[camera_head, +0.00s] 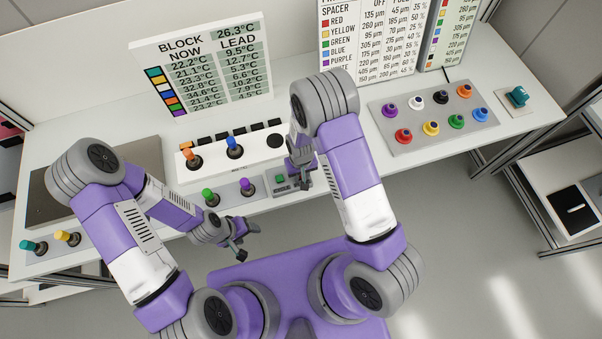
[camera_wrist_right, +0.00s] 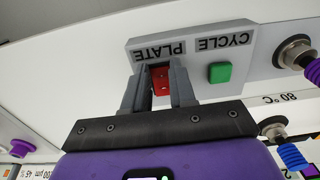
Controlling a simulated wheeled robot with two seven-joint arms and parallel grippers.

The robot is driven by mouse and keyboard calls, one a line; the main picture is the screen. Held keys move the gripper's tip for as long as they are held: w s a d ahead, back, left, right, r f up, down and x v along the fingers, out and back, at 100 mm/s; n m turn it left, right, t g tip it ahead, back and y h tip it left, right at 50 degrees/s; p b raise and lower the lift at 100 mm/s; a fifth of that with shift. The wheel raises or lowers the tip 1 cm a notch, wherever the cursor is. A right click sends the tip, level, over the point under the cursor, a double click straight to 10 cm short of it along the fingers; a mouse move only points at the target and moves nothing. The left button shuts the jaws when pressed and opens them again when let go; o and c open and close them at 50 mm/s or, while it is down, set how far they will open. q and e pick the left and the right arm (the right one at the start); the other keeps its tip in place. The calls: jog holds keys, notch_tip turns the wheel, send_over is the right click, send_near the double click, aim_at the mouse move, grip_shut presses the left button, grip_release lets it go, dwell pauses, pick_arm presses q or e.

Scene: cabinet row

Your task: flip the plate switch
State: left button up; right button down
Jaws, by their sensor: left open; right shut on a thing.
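My left gripper (camera_head: 241,250) is open and empty, in front of the bench edge. Which way the rocker is tipped I cannot tell.
A green CYCLE button (camera_wrist_right: 220,72) sits beside the switch. A white block (camera_head: 265,157) with coloured plugs stands behind the small panel. A grey plate with several coloured knobs (camera_head: 430,128) is at the right. A teal knob (camera_head: 518,97) stands at the far right.

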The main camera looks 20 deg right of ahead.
jog(key=shift+w+g, duration=0.15)
jog(key=shift+g, duration=0.35)
jog(key=shift+w+r+g, duration=0.15)
jog(key=shift+w+g, duration=0.05)
jog(key=shift+g, duration=0.8)
jog(key=c, duration=0.9)
grip_release()
jog(key=v, duration=0.7)
jog(key=shift+w+r, duration=0.1)
jog(key=shift+r, duration=0.2)
